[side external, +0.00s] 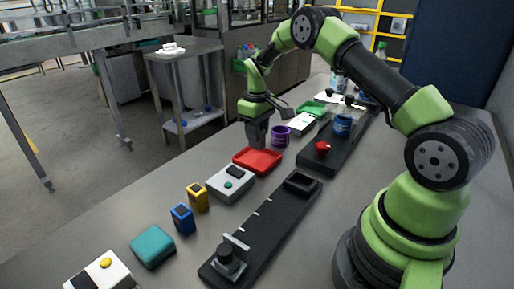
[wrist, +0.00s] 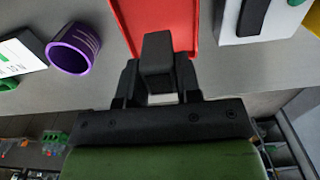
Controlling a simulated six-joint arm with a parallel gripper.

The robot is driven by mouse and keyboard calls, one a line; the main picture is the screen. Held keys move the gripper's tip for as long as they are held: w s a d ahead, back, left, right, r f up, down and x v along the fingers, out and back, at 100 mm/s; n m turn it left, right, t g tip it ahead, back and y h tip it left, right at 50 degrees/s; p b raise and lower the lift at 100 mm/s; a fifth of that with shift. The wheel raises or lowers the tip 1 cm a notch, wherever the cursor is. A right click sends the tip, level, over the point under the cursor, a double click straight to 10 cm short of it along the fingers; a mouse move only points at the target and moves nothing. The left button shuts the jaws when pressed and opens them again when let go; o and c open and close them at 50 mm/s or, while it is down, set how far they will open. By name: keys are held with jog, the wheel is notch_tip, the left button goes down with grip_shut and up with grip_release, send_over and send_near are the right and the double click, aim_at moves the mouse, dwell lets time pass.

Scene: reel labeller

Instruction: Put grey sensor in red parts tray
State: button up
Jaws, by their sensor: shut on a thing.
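The red parts tray (side external: 270,164) lies on the grey bench near the middle, and it looks empty where I can see it. It also shows at the top of the wrist view (wrist: 183,18). My gripper (side external: 257,143) points down just above the tray's far edge. In the wrist view my gripper (wrist: 158,82) is shut on a dark grey block, the grey sensor (wrist: 157,52), which juts out between the fingers and overlaps the tray's edge in the picture. Its height above the tray is hard to tell. In the side view the sensor cannot be told from the dark fingers.
A purple ring-shaped cup (side external: 280,136) stands close behind the tray. A grey box with a green button (side external: 230,184) sits just in front. A black fixture rail (side external: 262,232) and a second black base (side external: 340,150) lie to the right. Yellow (side external: 198,197) and blue (side external: 183,218) blocks stand nearer.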

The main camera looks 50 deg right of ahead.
aim_at(257, 145)
jog(key=shift+f, duration=2.3)
jog(key=shift+f, duration=0.15)
jog(key=o, duration=0.9)
jog(key=shift+o, duration=0.2)
